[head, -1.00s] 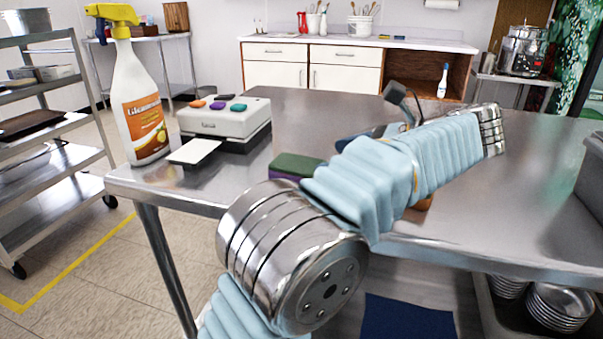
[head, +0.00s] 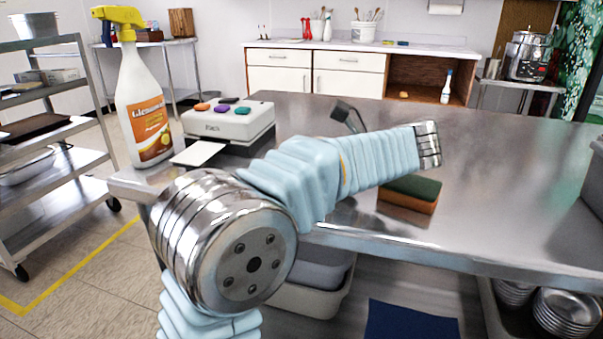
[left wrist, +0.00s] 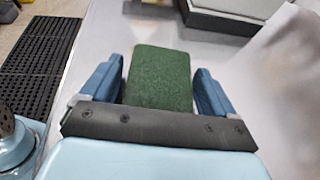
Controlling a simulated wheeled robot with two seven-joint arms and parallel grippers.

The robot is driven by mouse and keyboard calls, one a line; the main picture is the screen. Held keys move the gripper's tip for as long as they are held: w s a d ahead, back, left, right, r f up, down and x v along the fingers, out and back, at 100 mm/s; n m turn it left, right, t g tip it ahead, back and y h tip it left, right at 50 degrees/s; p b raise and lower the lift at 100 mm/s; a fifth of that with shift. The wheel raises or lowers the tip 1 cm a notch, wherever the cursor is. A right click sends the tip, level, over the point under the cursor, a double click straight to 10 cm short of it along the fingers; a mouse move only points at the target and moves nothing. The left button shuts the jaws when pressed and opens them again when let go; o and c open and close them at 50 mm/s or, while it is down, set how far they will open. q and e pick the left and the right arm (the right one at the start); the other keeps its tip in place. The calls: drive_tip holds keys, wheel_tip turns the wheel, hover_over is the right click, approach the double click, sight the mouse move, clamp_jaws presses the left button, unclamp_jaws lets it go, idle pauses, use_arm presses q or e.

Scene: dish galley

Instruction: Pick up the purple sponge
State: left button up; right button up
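In the left wrist view, a sponge with a green top (left wrist: 158,78) lies between the two blue fingers of my left gripper (left wrist: 159,68). The fingers are apart, one on each side of it; I cannot tell whether they touch it. Its lower body is hidden, so no purple shows now. In the head view my left arm covers this sponge and most of the gripper. Another sponge, orange with a green top (head: 410,194), lies on the steel table (head: 480,190) to the right of the arm. My right gripper is not in view.
A spray bottle (head: 145,105) and a white device with coloured buttons (head: 228,126) stand at the table's left end. The right part of the table is largely clear. A grey bin (head: 595,178) is at the right edge. Stacked metal bowls (head: 565,312) sit below.

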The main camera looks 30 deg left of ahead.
use_arm(q)
drive_tip(key=c, duration=0.8)
